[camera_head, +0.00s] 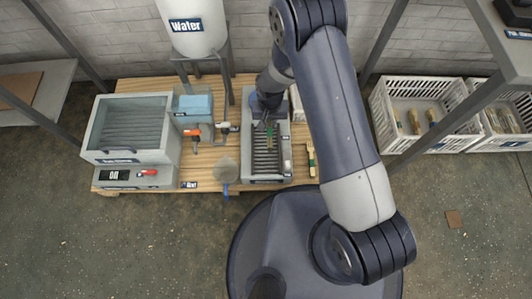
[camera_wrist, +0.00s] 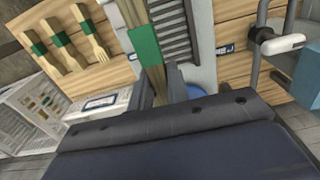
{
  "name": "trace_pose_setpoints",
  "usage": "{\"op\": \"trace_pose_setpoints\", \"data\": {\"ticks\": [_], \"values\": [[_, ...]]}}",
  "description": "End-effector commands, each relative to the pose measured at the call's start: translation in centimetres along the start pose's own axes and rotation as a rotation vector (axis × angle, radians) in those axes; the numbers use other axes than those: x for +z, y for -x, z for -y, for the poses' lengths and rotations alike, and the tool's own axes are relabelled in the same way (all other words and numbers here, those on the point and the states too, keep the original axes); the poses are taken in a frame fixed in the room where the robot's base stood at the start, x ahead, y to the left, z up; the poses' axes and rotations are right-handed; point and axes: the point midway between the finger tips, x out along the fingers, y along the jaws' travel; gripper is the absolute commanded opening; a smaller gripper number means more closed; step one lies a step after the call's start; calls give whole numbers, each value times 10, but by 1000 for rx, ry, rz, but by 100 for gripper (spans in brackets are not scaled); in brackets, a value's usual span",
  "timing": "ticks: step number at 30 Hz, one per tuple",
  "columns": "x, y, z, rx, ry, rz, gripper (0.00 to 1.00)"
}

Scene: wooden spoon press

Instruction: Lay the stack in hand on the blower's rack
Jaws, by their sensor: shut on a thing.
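The stack (camera_head: 270,137) is a slim wooden bundle with a green band. My gripper (camera_head: 268,122) is shut on its far end, over the blower's rack. In the wrist view the stack (camera_wrist: 145,45) stretches away from my gripper beside the slats (camera_wrist: 172,30). Whether it touches the slats cannot be told.
Banded wooden pieces (camera_wrist: 62,42) lie on the table (camera_head: 215,178) right of the rack. A grey chamber (camera_head: 130,130) stands at the left, a water tank (camera_head: 193,25) behind. White crates (camera_head: 415,95) with utensils stand on the right. A grey paddle (camera_head: 225,170) is left of the rack.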

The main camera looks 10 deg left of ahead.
Motion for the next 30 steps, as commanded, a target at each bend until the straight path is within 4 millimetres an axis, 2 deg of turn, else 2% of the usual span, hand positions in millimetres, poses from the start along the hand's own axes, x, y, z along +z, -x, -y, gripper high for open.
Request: {"op": "trace_pose_setpoints", "data": {"ticks": [1, 8, 15, 23, 27, 30], "values": [[2, -16, 4, 0, 5, 0, 0], [7, -38, 12, 0, 11, 1, 0], [8, -82, 12, 0, 11, 2, 0], [7, -103, 13, -1, 12, 0, 0], [8, -125, 12, -1, 12, 2, 0], [7, -133, 13, -2, 12, -1, 0]]}}
